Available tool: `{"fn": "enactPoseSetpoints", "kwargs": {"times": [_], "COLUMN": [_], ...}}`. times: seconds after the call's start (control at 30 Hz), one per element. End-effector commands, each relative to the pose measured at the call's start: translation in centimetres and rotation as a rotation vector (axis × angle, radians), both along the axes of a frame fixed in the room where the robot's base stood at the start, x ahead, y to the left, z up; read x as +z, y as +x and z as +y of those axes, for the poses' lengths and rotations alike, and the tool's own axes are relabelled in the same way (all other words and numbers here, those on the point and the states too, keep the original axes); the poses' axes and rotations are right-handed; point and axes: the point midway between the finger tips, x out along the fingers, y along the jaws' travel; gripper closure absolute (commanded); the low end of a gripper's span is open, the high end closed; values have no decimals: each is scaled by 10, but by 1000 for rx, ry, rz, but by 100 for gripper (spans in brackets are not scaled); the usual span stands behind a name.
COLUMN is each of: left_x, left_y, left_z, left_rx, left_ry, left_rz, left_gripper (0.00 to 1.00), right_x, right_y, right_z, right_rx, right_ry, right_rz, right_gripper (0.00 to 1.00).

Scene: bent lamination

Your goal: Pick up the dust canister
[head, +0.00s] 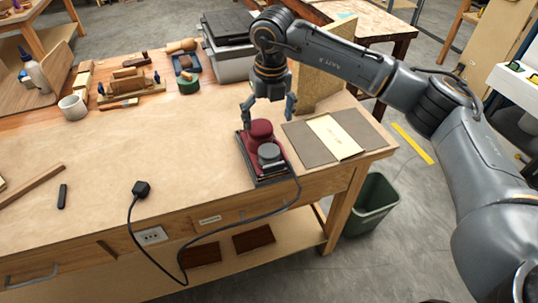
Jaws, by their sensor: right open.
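A dark red sander (261,131) sits on a dark base at the front right part of the workbench. A grey round part (269,153), which looks like the dust canister, is at its near end. My right gripper (267,112) points down above the far end of the sander. Its two fingers are spread wide and nothing is between them. The grey part is nearer the bench's front edge than the gripper. I cannot tell whether the left fingertip touches the sander. My left gripper is not in view.
A black cord runs from the sander over the bench front to a plug (142,188). Sanding sheets (335,136) lie to the right. A white cup (73,107), hand planes and a grey case (232,62) stand behind. The bench middle is clear.

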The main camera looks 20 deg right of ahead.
Motion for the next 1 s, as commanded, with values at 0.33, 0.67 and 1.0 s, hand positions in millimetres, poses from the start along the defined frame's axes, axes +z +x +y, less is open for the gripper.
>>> {"fn": "enactPoseSetpoints", "kwargs": {"times": [0.33,0.67,1.0], "left_x": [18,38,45], "left_y": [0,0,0], "left_z": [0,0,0], "left_rx": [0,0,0], "left_ry": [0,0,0], "left_rz": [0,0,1], "left_gripper": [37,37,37], "right_x": [-61,-91,-123], "right_y": [6,4,8], "right_z": [1,-3,-4], "right_rx": [2,4,6], "right_ry": [4,4,5], "right_rz": [5,7,1], "right_gripper": [16,16,16]}}
